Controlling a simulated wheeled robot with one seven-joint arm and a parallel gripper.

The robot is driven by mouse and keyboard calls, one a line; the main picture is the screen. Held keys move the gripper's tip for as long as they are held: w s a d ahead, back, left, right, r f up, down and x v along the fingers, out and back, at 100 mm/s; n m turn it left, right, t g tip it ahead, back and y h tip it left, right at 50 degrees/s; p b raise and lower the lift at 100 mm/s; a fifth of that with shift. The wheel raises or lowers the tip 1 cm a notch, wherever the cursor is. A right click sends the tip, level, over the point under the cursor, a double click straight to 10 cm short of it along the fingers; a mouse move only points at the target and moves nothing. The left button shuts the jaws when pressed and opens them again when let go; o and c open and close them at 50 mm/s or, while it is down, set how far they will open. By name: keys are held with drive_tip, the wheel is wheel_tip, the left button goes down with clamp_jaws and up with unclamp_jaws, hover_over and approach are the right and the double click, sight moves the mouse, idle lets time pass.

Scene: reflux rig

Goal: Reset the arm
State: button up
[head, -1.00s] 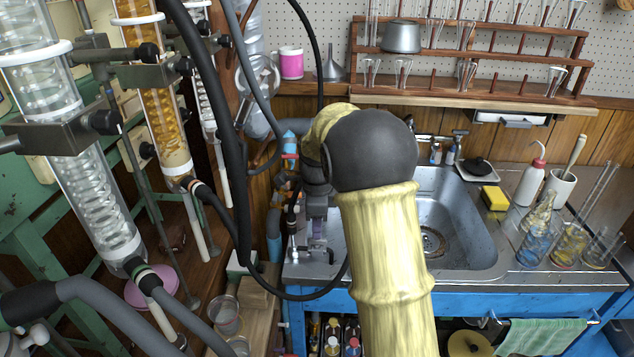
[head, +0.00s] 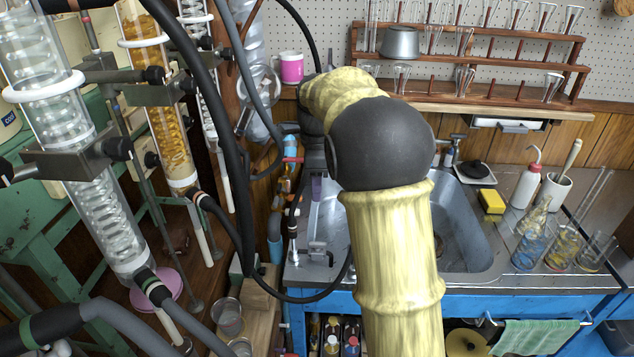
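My arm, with pale yellow, wood-like sleeves and a dark round elbow, rises through the middle of the head view and bends left over the sink counter.
Glass condensers (head: 95,205) and black hoses (head: 238,180) stand close on the left. The sink (head: 468,235) lies right of my arm, with a yellow sponge (head: 492,201), a wash bottle (head: 526,186) and glassware beyond. A wooden rack (head: 480,62) hangs behind; a pink mug (head: 291,68) sits left of it.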

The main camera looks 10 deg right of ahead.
drive_tip(key=shift+s+f, duration=0.1)
drive_tip(key=s+f+n+t, duration=0.1)
drive_tip(key=s+f+n, duration=0.5)
drive_tip(key=s+n, duration=0.45)
drive_tip(key=s+f+n+t, duration=0.2)
drive_tip(key=s+f+n, duration=0.4)
drive_tip(key=s+n, duration=0.45)
wheel_tip(320, 180, up, 21)
drive_tip(key=p, duration=2.1)
drive_tip(key=shift+s+a, duration=0.15)
drive_tip(key=shift+s, duration=0.05)
